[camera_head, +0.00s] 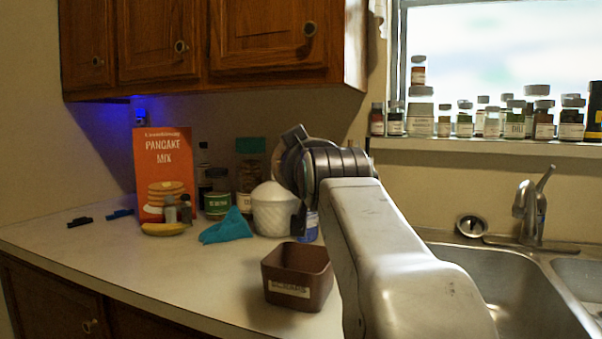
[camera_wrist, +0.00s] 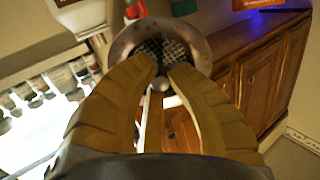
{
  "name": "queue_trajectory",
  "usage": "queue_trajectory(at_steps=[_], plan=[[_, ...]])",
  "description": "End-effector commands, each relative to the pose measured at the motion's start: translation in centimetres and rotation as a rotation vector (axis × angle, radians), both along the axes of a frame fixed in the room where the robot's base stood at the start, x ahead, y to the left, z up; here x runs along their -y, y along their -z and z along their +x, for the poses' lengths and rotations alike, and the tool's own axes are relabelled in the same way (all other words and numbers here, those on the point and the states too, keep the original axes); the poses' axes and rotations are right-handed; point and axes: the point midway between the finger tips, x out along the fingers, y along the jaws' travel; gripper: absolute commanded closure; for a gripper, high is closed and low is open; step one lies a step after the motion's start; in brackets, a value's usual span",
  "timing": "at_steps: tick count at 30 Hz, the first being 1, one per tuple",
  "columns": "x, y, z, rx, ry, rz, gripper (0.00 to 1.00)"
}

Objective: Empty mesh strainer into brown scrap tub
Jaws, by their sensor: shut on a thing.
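My gripper (camera_wrist: 165,70) is shut on the mesh strainer (camera_wrist: 199,47), a round metal rim with dark mesh in its middle, at the top centre of the wrist view. A small knob shows between the fingertips. I cannot tell what lies in the mesh. In the head view my wrist hangs above the counter, up and to the right of the brown scrap tub (camera_head: 297,272); the fingers and strainer are not clearly seen there. The tub stands upright on the counter with a pale label on its front. Its inside is mostly hidden.
A white canister (camera_head: 272,212), a teal cloth (camera_head: 227,228), a banana (camera_head: 164,229), a pancake mix box (camera_head: 163,165) and jars stand behind and left of the tub. The sink (camera_head: 500,280) and faucet (camera_head: 530,210) are on the right. The front left counter is clear.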

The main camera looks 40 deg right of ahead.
Motion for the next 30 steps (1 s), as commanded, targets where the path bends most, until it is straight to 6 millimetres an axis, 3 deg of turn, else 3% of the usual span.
queue_trajectory(at_steps=[30], plan=[[0.00, 0.59, 0.01, 0.148, 0.000, -0.083, 1.00]])
